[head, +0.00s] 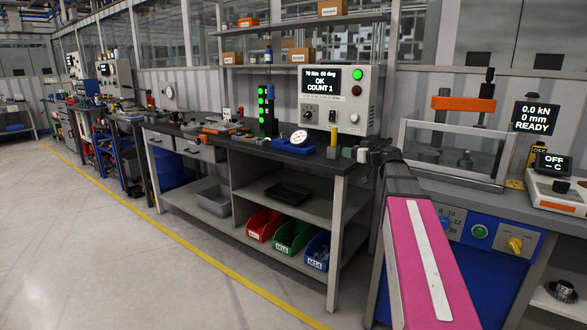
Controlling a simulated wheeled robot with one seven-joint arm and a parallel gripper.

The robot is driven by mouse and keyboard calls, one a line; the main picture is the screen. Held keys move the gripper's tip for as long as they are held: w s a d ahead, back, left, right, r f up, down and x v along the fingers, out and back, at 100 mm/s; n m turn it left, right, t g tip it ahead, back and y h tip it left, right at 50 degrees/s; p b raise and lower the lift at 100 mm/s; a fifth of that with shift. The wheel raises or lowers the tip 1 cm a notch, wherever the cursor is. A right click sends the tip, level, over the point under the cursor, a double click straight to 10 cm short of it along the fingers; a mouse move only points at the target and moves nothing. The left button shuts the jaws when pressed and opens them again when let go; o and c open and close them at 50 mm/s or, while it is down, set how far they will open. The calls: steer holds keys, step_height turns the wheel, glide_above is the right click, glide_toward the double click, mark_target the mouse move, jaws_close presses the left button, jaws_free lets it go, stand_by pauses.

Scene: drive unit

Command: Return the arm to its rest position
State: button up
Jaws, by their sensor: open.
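My arm's pink link with a white stripe rises from the bottom right of the head view toward the right end of the dark workbench (225,140). At its far end is a dark wrist, with my gripper (368,157) pointing left at the bench's right edge. The gripper is small here and its fingers are hard to make out. It is open, and I see nothing held in it. A small greenish block (347,153) is close to its left; I cannot tell whether they touch.
A press with a clear guard (452,152) is close on the arm's right. Red, green and blue bins (293,236) sit on the lower shelf. Floor at left is clear.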

steer(key=s+a+f+m+g+h, duration=0.15)
steer(key=s+f, duration=0.25)
steer(key=f, duration=0.4)
steer(key=s+a+f+m+g+h, duration=0.1)
steer(key=s+a+f+g, duration=0.25)
steer(key=f, duration=0.45)
steer(key=s+a+f+m+g+h, duration=0.15)
steer(key=s+f, duration=0.25)
steer(key=f, duration=0.5)
steer(key=s+d+f+m+g+h, duration=0.2)
steer(key=s+f+g+h, duration=0.4)
steer(key=s+f, duration=0.9)
steer(key=shift+s+f+m+g, duration=0.35)
steer(key=shift+s+m, duration=0.05)
steer(key=shift+s, duration=0.45)
